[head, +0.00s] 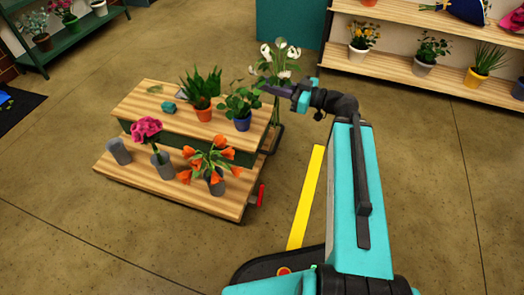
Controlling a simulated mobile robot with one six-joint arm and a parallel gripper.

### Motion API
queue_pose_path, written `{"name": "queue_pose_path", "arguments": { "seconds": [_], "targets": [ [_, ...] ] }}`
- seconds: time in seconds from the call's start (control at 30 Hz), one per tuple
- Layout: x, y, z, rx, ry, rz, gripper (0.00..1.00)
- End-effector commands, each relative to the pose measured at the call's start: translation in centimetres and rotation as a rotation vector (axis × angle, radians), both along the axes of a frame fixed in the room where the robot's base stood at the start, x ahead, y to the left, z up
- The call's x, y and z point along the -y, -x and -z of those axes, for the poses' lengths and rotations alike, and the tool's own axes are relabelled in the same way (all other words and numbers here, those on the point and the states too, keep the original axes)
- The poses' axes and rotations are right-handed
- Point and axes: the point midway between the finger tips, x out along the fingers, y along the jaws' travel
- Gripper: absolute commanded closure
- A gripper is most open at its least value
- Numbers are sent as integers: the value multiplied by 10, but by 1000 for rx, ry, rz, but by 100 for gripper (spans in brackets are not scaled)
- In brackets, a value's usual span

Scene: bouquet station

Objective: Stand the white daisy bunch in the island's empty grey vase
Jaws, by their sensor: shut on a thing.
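The white-flowered bunch (280,56), which I take for the daisy bunch, shows white blooms over green leaves. My gripper (268,87) appears shut on it, at the right rear corner of the island (133,172). The fingertips are small, and its lower stems are hard to make out. The empty grey vase (119,151) stands at the left of the island's lower front shelf, apart from my gripper, with no flowers in it.
A pink bunch (147,128) and an orange bunch (208,160) stand in other grey vases on the lower shelf. Potted plants, including a blue pot (242,122), crowd the upper tier's right side. Floor in front of the island is clear.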

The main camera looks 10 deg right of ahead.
Motion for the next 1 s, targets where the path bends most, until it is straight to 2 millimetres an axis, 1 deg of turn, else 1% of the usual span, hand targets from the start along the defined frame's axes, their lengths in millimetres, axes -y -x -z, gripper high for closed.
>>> {"name": "queue_pose_path", "arguments": {
  "seconds": [0.5,0.67,0.87,1.0],
  "targets": [
    [2,0,-1,1,-1,2,100],
    [2,0,-4,1,-1,2,100],
    [2,0,-17,1,-1,2,100],
    [3,-1,-31,1,-1,2,100]
  ]
}}
